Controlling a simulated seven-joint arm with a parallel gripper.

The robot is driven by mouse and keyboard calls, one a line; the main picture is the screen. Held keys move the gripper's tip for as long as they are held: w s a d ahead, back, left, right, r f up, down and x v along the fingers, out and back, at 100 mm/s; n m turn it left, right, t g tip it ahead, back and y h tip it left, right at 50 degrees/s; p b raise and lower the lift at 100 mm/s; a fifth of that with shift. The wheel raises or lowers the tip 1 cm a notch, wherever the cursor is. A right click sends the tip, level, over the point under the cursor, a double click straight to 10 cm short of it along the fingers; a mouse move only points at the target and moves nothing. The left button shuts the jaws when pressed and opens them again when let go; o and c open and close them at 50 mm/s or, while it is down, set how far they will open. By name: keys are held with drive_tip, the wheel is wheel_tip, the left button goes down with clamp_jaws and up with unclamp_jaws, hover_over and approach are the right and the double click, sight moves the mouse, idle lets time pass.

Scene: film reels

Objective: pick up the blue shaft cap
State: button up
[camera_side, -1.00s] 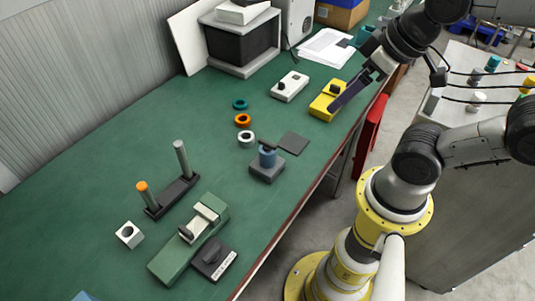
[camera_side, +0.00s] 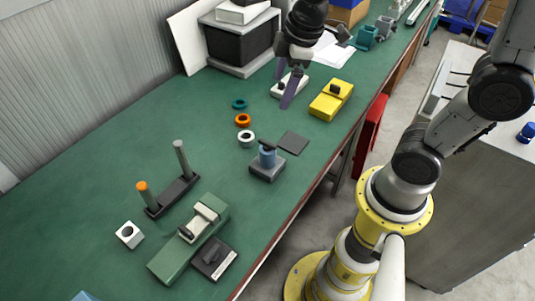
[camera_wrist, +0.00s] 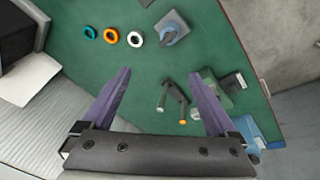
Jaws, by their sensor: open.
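White (camera_side: 246,139), orange (camera_side: 242,120) and teal (camera_side: 239,104) rings lie left of the block. A dark flat plate (camera_side: 293,143) and yellow box (camera_side: 331,100) are to its right. Two upright posts (camera_side: 181,160) and a green fixture (camera_side: 190,240) stand nearer the front.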

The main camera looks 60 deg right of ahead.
sight(268, 152)
drive_tip(key=f+g, duration=0.1)
drive_tip(key=f, duration=0.2)
drive_tip(key=w+f+g, duration=0.1)
drive_tip(key=f, duration=0.2)
drive_tip(key=w+f+n+g, duration=0.1)
drive_tip(key=f, duration=0.3)
drive_tip(key=shift+w+a, duration=0.15)
drive_tip(key=shift+a, duration=0.05)
wheel_tip(268, 152, down, 8)
drive_tip(key=shift+r, duration=0.1)
drive_tip(key=shift+w+f, duration=0.2)
drive_tip(key=shift+f, duration=0.8)
drive_tip(key=shift+w+f, duration=0.2)
drive_tip(key=shift+f, duration=0.8)
drive_tip(key=shift+w+f, duration=0.2)
drive_tip(key=shift+f, duration=0.8)
drive_tip(key=shift+r, duration=0.1)
clamp_jaws()
